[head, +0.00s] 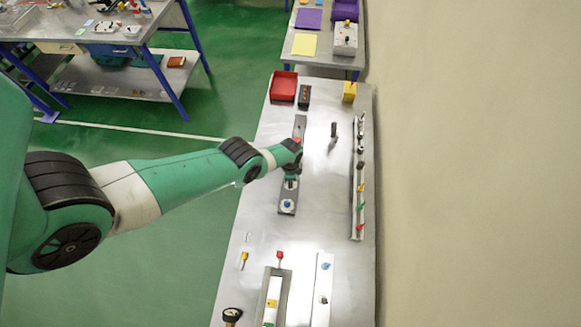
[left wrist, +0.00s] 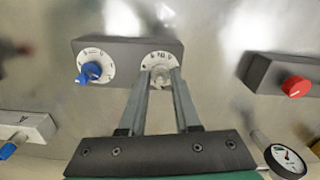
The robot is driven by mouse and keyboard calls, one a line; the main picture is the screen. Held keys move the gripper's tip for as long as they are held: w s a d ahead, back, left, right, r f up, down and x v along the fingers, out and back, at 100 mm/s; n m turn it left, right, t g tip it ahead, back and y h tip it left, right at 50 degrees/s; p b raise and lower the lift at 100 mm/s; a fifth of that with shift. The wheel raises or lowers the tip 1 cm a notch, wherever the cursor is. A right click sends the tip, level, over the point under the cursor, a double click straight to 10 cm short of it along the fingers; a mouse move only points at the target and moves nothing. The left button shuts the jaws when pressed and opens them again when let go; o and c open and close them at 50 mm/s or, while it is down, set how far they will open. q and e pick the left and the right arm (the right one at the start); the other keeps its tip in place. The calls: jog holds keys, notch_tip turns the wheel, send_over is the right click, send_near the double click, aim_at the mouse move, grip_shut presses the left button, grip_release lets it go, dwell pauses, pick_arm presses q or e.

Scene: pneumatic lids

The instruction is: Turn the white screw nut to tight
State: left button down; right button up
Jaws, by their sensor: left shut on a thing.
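The white screw nut (left wrist: 160,76) sits on a round white dial (left wrist: 147,61) with black marks, on a grey block (left wrist: 122,48) in the left wrist view. My left gripper (left wrist: 160,72) is shut on the nut, with one finger on each side. The fingers hide part of the nut and the dial. In the head view my left gripper (head: 290,181) reaches down to the block just above the blue knob (head: 287,204), and the nut is hidden. The blue knob (left wrist: 90,73) is on its own dial on the same block. My right gripper is not in view.
A red knob (left wrist: 296,87) on another grey block and a round gauge (left wrist: 287,160) lie to the right in the left wrist view. A red tray (head: 283,87) stands at the table's far end. A rail (head: 359,180) with coloured valves runs along the right side.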

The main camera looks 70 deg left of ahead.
pick_arm(q)
jog(key=shift+n, duration=0.3)
jog(key=n, duration=0.8)
jog(key=shift+n, duration=0.4)
jog(key=n, duration=0.4)
jog(key=shift+n, duration=0.3)
jog(key=n, duration=0.5)
dwell(0.3)
jog(key=c, duration=0.6)
grip_release()
